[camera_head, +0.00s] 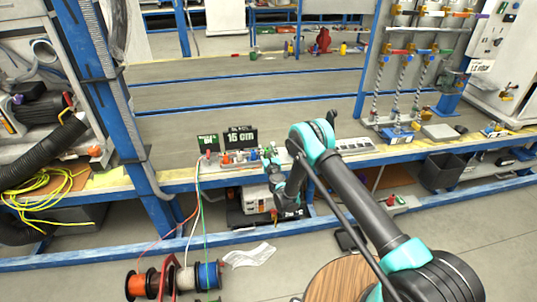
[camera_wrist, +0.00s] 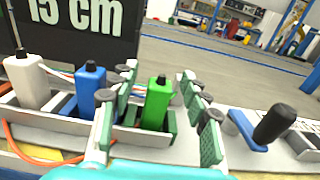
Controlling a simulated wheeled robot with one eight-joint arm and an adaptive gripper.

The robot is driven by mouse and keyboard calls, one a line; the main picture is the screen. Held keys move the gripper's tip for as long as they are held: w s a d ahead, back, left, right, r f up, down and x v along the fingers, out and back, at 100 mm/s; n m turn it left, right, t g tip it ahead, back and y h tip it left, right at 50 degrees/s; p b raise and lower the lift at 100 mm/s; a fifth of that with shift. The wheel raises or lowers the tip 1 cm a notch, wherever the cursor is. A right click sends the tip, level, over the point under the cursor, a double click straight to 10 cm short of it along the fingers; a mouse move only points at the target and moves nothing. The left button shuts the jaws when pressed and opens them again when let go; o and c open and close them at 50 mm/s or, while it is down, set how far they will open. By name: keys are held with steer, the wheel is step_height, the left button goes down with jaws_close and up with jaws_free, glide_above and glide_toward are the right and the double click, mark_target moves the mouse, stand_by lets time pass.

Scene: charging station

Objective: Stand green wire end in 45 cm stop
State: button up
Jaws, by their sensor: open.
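The green wire end (camera_wrist: 156,103), a green block with a black tip, stands upright in a slot of a light rail in the wrist view. My gripper (camera_wrist: 158,100) is open, with its green-padded fingers on either side of it; I see no clear contact. A blue end (camera_wrist: 91,90) and a white end (camera_wrist: 29,80) stand to its left. Behind them a black sign (camera_wrist: 75,25) reads 15 cm; it also shows in the head view (camera_head: 241,137). In the head view my gripper (camera_head: 271,158) is at the bench, right of the sign. I cannot make out a 45 cm label.
A black handle (camera_wrist: 273,123) stands on the rail to the right. Wire spools (camera_head: 175,279) are on the floor, with wires rising to the bench (camera_head: 300,105). The bench behind is mostly clear.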

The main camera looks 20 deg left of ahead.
steer(key=shift+c, duration=0.6)
jaws_close()
